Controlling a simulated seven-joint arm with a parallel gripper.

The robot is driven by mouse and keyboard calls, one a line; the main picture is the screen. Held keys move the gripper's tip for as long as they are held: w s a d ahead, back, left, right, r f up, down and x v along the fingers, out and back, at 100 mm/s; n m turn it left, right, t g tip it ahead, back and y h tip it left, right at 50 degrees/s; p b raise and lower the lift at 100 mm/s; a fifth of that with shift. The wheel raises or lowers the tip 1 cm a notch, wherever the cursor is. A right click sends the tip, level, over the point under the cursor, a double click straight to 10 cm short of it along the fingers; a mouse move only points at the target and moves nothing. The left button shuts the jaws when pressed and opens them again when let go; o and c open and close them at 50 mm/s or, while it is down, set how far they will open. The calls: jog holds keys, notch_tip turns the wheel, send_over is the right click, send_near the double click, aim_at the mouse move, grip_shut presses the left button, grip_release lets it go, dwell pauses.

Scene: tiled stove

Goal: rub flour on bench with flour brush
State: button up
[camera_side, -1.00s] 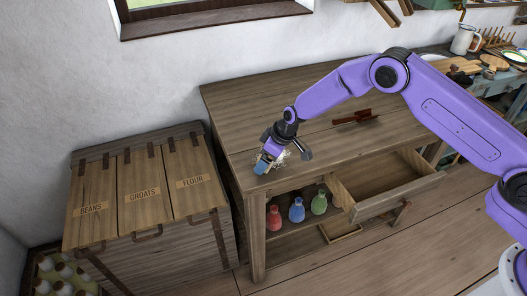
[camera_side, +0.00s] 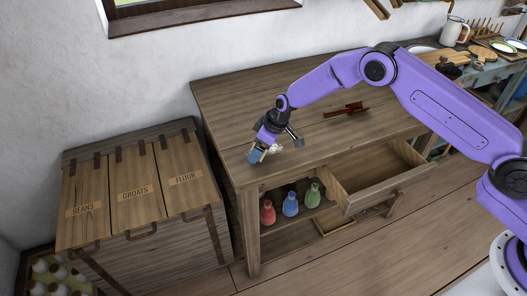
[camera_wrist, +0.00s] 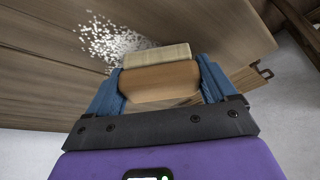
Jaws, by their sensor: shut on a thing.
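My gripper (camera_side: 258,154) is low over the front left corner of the bench (camera_side: 228,108). In the wrist view, its two blue fingers (camera_wrist: 160,88) are shut on the flour brush (camera_wrist: 160,80), one at each end of its orange-brown body. The pale bristle edge (camera_wrist: 157,55) points away from the gripper. The flour (camera_wrist: 112,42) is a patch of white specks on the bench, just beyond the brush and to its left. In the side view, the flour (camera_side: 275,149) shows as a small white patch beside the fingers. I cannot tell whether the bristles touch the bench.
A dark red scoop (camera_side: 346,111) lies farther back on the bench. An open drawer (camera_side: 385,172) juts from the front. Red, blue and green bottles (camera_side: 290,204) stand on the shelf below. A bin with a flour lid (camera_side: 185,177) stands left. The bench middle is clear.

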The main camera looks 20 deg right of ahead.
aim_at(276, 160)
jog(key=shift+w, duration=3.2)
jog(key=shift+d, duration=0.7)
jog(key=shift+s, duration=5.45)
jog(key=shift+s+d, duration=0.1)
jog(key=shift+s, duration=0.2)
jog(key=shift+w+d, duration=0.2)
jog(key=shift+d, duration=0.55)
jog(key=shift+w, duration=5.4)
jog(key=shift+w+f, duration=0.1)
jog(key=shift+w, duration=0.15)
jog(key=shift+d, duration=0.6)
jog(key=shift+s+d, duration=0.1)
jog(key=shift+s, duration=5.75)
notch_tip(276, 160, up, 8)
jog(key=shift+w, duration=0.15)
jog(key=shift+r, duration=0.2)
